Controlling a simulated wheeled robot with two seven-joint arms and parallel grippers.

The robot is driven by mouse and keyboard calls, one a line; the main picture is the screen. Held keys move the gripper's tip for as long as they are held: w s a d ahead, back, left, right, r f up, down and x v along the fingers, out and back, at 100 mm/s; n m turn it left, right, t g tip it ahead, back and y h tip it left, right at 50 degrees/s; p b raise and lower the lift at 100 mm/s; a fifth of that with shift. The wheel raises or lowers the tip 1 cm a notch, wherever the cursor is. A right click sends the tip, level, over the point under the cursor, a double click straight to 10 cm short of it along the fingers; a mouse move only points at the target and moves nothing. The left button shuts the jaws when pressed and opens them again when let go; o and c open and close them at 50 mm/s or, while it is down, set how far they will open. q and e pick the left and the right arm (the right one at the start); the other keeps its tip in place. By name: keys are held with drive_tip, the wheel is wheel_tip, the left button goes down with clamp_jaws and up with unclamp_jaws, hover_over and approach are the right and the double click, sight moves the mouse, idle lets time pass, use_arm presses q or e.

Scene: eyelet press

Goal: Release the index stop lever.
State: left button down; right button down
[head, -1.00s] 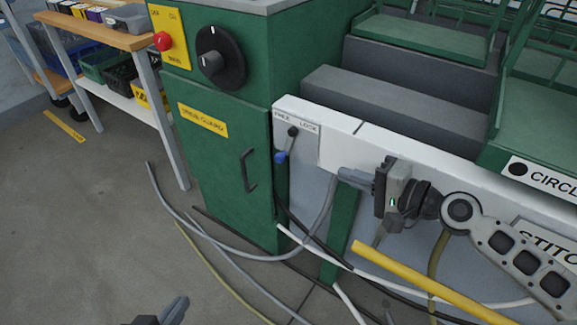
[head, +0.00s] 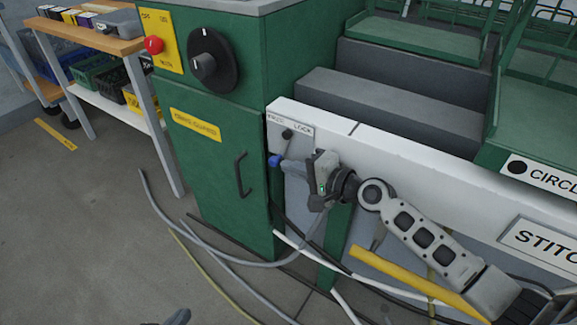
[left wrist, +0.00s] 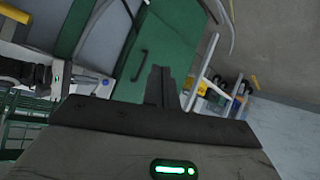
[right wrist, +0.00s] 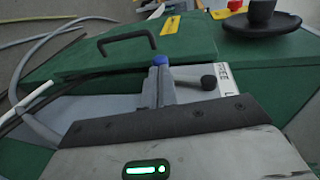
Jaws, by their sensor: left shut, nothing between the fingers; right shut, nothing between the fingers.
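The index stop lever has a black pivot (head: 287,133) and a blue knob (head: 275,160) and hangs down on the white rail's end plate, below a label reading FREE on the left and LOCK on the right. My right gripper (head: 284,163) is shut and empty, its fingertips right at the blue knob from the right. In the right wrist view the knob (right wrist: 160,60) shows just past the shut fingertips (right wrist: 159,78); whether they touch I cannot tell. My left gripper (head: 178,317) barely shows at the bottom edge; its shut fingers (left wrist: 158,82) hold nothing in the left wrist view.
A green cabinet (head: 215,170) with a black handle (head: 242,175) stands left of the lever, with a rotary switch (head: 210,62) and red button (head: 154,45) above. Cables (head: 210,240) lie on the floor. A yellow bar (head: 405,275) is below my right arm.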

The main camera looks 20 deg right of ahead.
sight(277, 163)
drive_tip(key=shift+w+a+f, duration=0.15)
drive_tip(key=shift+w+a, duration=0.2)
drive_tip(key=shift+w, duration=0.2)
use_arm(q)
drive_tip(key=shift+r, duration=0.15)
drive_tip(key=shift+d+r, duration=0.1)
use_arm(e)
drive_tip(key=t+b, duration=0.1)
drive_tip(key=b, duration=0.3)
drive_tip(key=w+a+y+b, duration=0.1)
drive_tip(key=b, duration=0.4)
drive_tip(key=shift+f+t, duration=0.35)
drive_tip(key=shift+t, duration=0.05)
drive_tip(key=shift+w+r, duration=0.15)
drive_tip(key=shift+w, duration=0.05)
use_arm(q)
drive_tip(key=r+t+h, duration=0.1)
drive_tip(key=d+r+t+h, duration=0.2)
drive_tip(key=r, duration=0.1)
drive_tip(key=shift+w+d+r+n+t, duration=0.1)
drive_tip(key=shift+w+d+n+t, duration=0.15)
drive_tip(key=shift+n+t, duration=0.15)
